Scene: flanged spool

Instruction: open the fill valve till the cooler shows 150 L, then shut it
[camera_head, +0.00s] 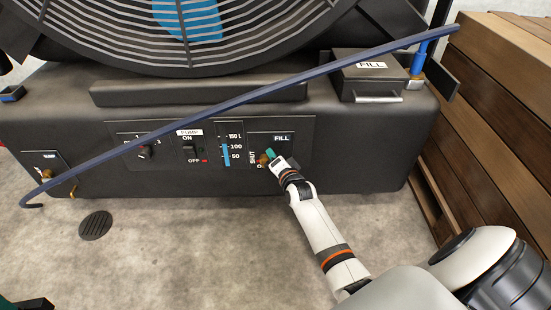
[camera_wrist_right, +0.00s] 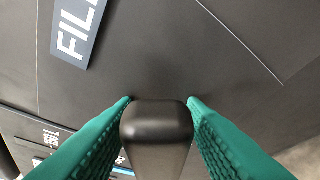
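The black cooler (camera_head: 350,150) has a FILL panel (camera_head: 283,138) at its front right, with a brass valve (camera_head: 262,158) and a "SHUT" label. My right gripper (camera_head: 277,166) is at this valve. In the wrist view its green fingers lie along both sides of the dark valve handle (camera_wrist_right: 157,122), closed on it. The handle's angle is hard to tell in the head view. The level gauge (camera_head: 226,153) is marked 50, 100 and 150 L; its blue bar tops out at about 100. A green and black piece at the lower left edge seems to be my left gripper (camera_head: 28,303).
A pump switch (camera_head: 190,150) and a rotary knob (camera_head: 146,152) sit left of the gauge. A dark blue hose (camera_head: 240,95) crosses the cooler's front. Wooden boxes (camera_head: 505,100) stand at the right. A floor drain (camera_head: 95,226) lies in front; the floor there is clear.

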